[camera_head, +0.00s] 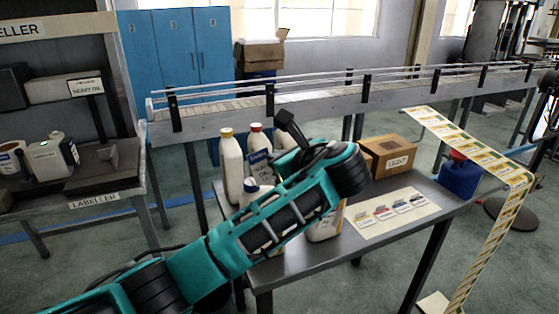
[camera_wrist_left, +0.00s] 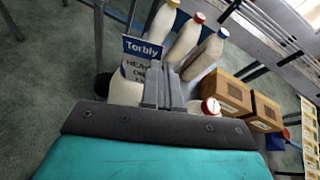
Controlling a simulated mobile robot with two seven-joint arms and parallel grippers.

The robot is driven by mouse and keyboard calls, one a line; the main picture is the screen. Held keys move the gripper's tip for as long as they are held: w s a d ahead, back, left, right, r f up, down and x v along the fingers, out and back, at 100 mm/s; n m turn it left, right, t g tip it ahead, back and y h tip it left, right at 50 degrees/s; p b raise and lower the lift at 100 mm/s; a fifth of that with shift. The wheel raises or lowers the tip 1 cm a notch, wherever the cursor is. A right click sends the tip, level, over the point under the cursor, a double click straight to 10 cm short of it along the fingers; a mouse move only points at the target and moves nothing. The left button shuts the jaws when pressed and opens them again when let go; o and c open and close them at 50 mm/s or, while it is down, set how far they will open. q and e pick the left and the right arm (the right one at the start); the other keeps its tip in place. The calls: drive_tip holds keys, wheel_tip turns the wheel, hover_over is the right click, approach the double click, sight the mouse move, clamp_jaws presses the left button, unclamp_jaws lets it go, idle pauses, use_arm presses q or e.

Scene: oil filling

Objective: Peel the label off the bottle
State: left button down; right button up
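Several white bottles stand on the grey table, including a yellow-capped bottle (camera_head: 231,165), a red-capped one behind it, and a blue-capped one (camera_head: 250,188) in front. Another bottle (camera_head: 328,226) is partly hidden behind my left arm. My left gripper (camera_head: 290,127) is above the table among the bottles. In the left wrist view its fingers (camera_wrist_left: 165,85) are close together, with nothing clearly held. A red-capped bottle (camera_wrist_left: 206,107) is right of them. A blue-topped "Torbly" card (camera_wrist_left: 142,50) is behind them. I cannot tell which bottle has a label being peeled. My right gripper is not visible.
A label sheet (camera_head: 393,212) lies on the table's right side, beside a cardboard box (camera_head: 388,156). A conveyor (camera_head: 330,98) runs behind the table. A long label strip (camera_head: 495,165) hangs at right. A labeller bench (camera_head: 105,199) stands at left.

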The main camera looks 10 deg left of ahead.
use_arm(q)
drive_tip(key=shift+s, duration=0.1)
drive_tip(key=a+v, duration=0.1)
drive_tip(key=v, duration=0.6)
drive_tip(key=shift+s, duration=0.5)
